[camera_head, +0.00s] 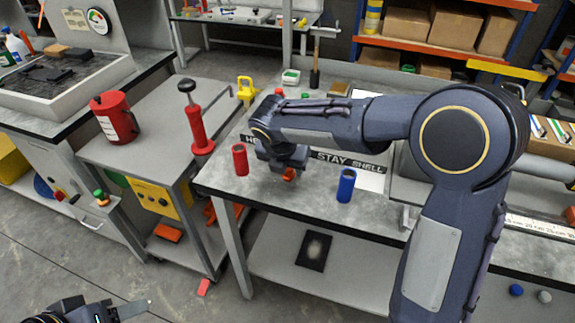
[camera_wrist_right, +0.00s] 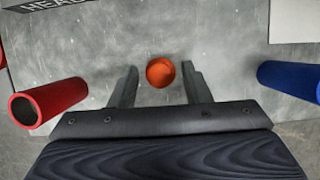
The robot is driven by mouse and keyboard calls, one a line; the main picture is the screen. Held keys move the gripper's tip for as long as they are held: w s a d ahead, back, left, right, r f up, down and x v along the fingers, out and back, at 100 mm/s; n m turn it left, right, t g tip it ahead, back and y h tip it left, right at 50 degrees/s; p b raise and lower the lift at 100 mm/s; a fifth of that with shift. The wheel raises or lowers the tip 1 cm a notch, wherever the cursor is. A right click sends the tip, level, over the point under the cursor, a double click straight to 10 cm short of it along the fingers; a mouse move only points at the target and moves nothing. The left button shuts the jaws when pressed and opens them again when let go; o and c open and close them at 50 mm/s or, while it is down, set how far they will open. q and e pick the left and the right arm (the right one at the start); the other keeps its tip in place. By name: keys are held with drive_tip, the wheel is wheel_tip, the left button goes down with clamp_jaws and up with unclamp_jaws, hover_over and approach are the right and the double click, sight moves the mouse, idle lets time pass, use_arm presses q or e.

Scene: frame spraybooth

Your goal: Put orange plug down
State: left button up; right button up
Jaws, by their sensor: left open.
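The orange plug (camera_head: 289,174) is on the grey bench top, under my right gripper (camera_head: 283,168). In the right wrist view the orange plug (camera_wrist_right: 160,72) lies between the two fingertips, with a visible gap on each side. My right gripper (camera_wrist_right: 160,80) is open there and does not appear to touch it. The gripper hides part of the plug in the head view. My left gripper (camera_head: 130,308) is open at the bottom left of the head view, low over the floor and away from the bench, partly cut off by the frame edge.
A red cylinder (camera_head: 240,160) stands left of my right gripper and a blue cylinder (camera_head: 346,186) right of it. A label strip (camera_head: 345,160) lies behind. A side cart with a red jug (camera_head: 113,117) and a red-handled tool (camera_head: 199,130) stands left.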

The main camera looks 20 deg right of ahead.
drive_tip(key=shift+s+a+r, duration=0.1)
drive_tip(key=shift+r, duration=0.45)
drive_tip(key=p+v, duration=0.1)
drive_tip(key=v, duration=1)
drive_tip(key=s+d+f+m+y, duration=0.1)
drive_tip(key=s+d+m+y, duration=0.1)
drive_tip(key=s+d+m, duration=0.45)
drive_tip(key=s+d+f+m+y, duration=0.2)
drive_tip(key=s+d+m, duration=0.1)
drive_tip(key=s+m, duration=0.6)
drive_tip(key=s+f+m+t+y+p, duration=0.2)
drive_tip(key=s+m, duration=0.6)
drive_tip(key=m, duration=0.7)
drive_tip(key=shift+s+a+f, duration=0.2)
drive_tip(key=shift+s+a, duration=0.15)
drive_tip(key=shift+a, duration=0.1)
